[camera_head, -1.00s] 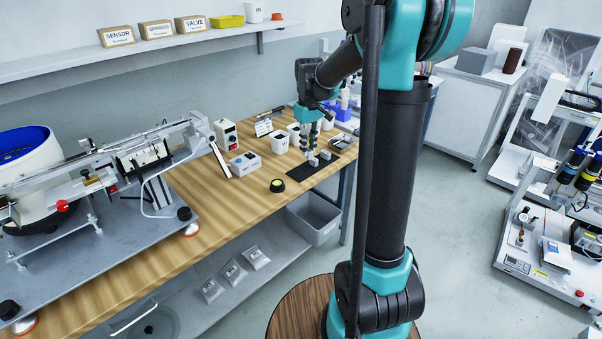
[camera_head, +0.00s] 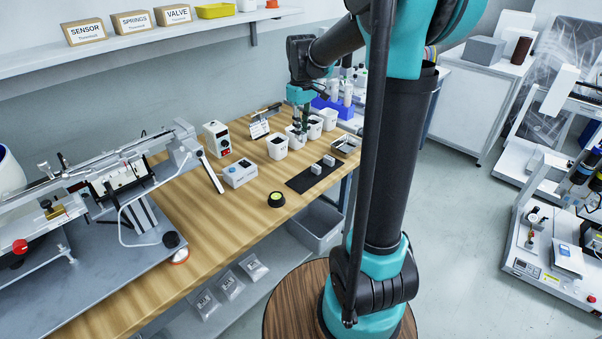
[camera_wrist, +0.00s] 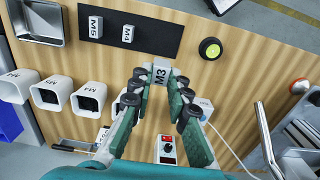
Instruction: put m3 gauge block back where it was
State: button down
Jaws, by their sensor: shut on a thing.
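The grey M3 gauge block (camera_wrist: 161,75) is between the fingertips of my gripper (camera_wrist: 161,85) in the wrist view, its label facing the camera. The gripper is shut on it. In the head view my gripper (camera_head: 299,131) hangs over the row of white bins, and I cannot make out the block there. A black mat (camera_head: 293,184) lies on the bench, nearer the front edge; it also shows in the wrist view (camera_wrist: 165,41). The M4 block (camera_wrist: 128,34) and M5 block (camera_wrist: 96,27) stand on its left part in the wrist view.
White bins (camera_head: 277,149) stand behind the mat. A metal tray (camera_head: 347,146) is right of it. A round black button with a yellow-green top (camera_head: 276,199) and a small white box (camera_head: 240,173) are to its left. A control box (camera_head: 217,139) stands farther back.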

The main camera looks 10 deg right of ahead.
notch_tip(320, 180, down, 17)
jog(key=shift+f, duration=0.1)
dwell(0.3)
jog(key=c, duration=1.5)
grip_release()
jog(key=shift+o, duration=0.2)
notch_tip(320, 180, up, 12)
jog(key=shift+s, duration=0.1)
jog(key=s+d+f+m+t, duration=0.2)
jog(key=s+f+m, duration=0.1)
jog(key=s, duration=0.8)
jog(key=s+d+f+m+t, duration=0.2)
jog(key=s+f+m, duration=0.2)
jog(key=s, duration=0.7)
jog(key=shift+d+f, duration=0.15)
jog(key=shift+f, duration=0.4)
